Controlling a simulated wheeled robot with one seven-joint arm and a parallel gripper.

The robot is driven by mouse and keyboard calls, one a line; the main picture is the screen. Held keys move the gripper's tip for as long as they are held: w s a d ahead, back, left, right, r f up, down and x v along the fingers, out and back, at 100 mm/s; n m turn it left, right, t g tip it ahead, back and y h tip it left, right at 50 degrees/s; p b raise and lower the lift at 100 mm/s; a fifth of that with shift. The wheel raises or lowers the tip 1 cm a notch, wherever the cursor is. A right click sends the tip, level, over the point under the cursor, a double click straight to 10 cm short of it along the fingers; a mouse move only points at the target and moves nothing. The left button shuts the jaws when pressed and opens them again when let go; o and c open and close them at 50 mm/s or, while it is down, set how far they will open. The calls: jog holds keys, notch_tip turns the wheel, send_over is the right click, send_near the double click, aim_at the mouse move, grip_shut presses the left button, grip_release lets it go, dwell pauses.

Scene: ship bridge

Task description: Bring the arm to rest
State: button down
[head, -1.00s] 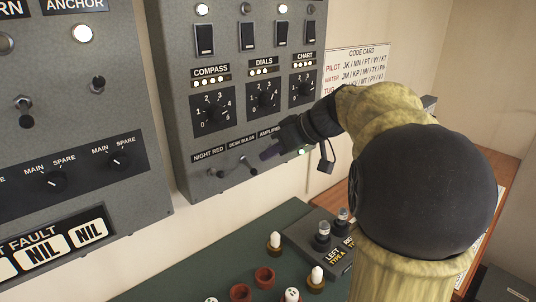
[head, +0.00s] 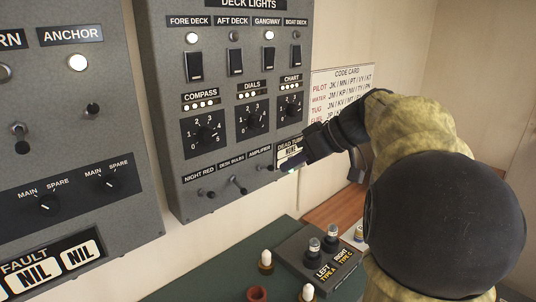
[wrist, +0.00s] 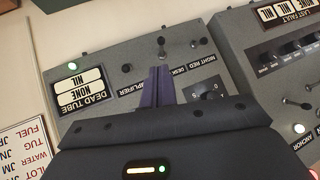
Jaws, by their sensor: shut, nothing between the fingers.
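My arm reaches in from the right of the head view. My gripper (head: 290,163) is shut and empty, with its purple fingers in front of the lower right corner of the grey deck lights panel (head: 222,140). It partly covers the dead tube window (head: 289,152), just right of the amplifier toggle (head: 265,168). In the wrist view the shut fingers (wrist: 157,86) point at the panel, which appears upside down. I cannot tell whether the fingers touch the panel.
A code card (head: 338,95) hangs on the wall behind my wrist. A second grey panel (head: 85,150) with an anchor lamp is at left.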

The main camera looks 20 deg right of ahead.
jog(key=s+a+f+m+g+h+p, duration=0.1)
jog(key=s+f, duration=0.3)
jog(key=f, duration=0.4)
jog(key=s+a+f+m+g+h+p, duration=0.1)
jog(key=s+a+f+m+h, duration=0.2)
jog(key=f, duration=0.6)
jog(key=s+a+f+m+g+h+p, duration=0.1)
jog(key=s+a+f+m+h, duration=0.1)
jog(key=s+f, duration=0.4)
notch_tip(320, 180, down, 3)
jog(key=shift+s+a+r+g+h, duration=0.1)
jog(key=shift+s+a+g+h, duration=0.25)
jog(key=shift+a+h, duration=0.6)
jog(key=shift+a+y, duration=0.25)
